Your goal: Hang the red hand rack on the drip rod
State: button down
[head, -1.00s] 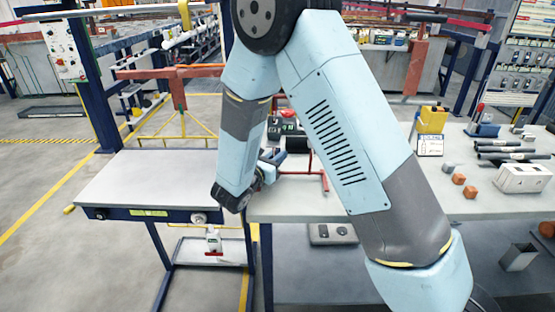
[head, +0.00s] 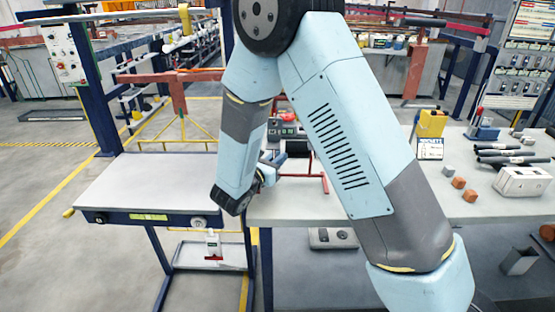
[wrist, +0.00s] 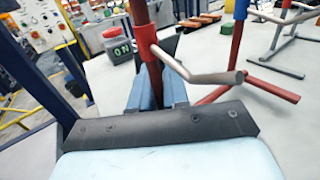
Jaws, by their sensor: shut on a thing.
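In the wrist view the red hand rack (wrist: 138,14) stands as an upright red bar between the two blue fingers of my gripper (wrist: 157,92), which is shut on it. A bare grey side prong juts right from its red collar. In the head view my gripper (head: 273,163) is over the left end of the right-hand bench, partly hidden by my arm. The held rack cannot be made out clearly there. A red post with feet (head: 323,172) shows beside my arm. I cannot tell for certain which bar is the drip rod.
Another red post (wrist: 240,42) with splayed feet stands on the bench to the right in the wrist view. The right bench holds small blocks.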

jog(key=shift+r, duration=0.15)
jog(key=shift+r, duration=1.4)
